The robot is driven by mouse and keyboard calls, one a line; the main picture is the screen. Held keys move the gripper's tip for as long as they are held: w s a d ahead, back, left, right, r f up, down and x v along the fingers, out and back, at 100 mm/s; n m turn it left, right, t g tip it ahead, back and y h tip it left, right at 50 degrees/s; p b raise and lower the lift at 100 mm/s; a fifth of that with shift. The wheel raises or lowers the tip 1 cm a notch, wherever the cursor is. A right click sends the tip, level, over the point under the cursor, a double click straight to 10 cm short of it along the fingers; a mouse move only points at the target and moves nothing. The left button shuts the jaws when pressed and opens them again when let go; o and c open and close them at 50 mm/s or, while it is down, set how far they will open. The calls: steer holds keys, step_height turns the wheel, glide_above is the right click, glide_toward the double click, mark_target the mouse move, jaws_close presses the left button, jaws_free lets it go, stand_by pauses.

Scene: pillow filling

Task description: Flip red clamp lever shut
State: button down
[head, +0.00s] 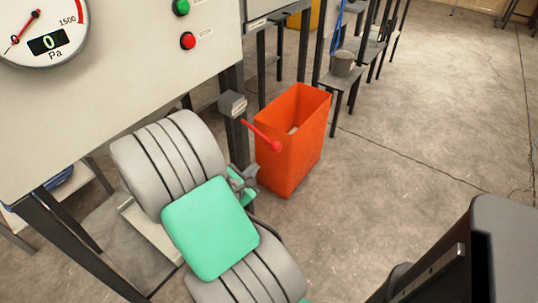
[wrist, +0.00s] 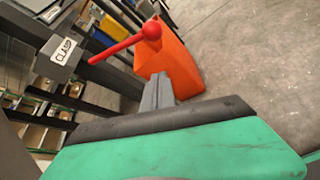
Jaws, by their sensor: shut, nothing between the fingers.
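The red clamp lever (head: 262,136) sticks out from a grey box (head: 232,104) on a dark post and ends in a red ball. In the head view it slopes down to the right. The wrist view shows the lever (wrist: 115,48) and the box's CLAMP label (wrist: 62,50). My gripper (wrist: 159,82) is shut and empty, with its grey fingers below the ball in the wrist view. In the head view my gripper (head: 251,174) is small and partly hidden, below the lever. A gap shows between fingers and lever in both views.
An orange open-topped bin (head: 308,130) stands on the floor just behind the lever. A panel with a pressure gauge (head: 45,35) and green and red buttons is at upper left. Grey stands (head: 345,75), one bearing a bucket, are farther back.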

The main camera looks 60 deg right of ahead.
mark_target(260, 135)
steer(key=s+b+x, duration=0.1)
steer(key=b+x, duration=0.1)
steer(key=x, duration=0.7)
steer(key=r, duration=0.1)
steer(key=s+r+p, duration=0.1)
steer(key=r, duration=0.1)
steer(key=shift+r, duration=0.25)
steer(key=shift+r+p, duration=0.1)
steer(key=shift+p, duration=0.25)
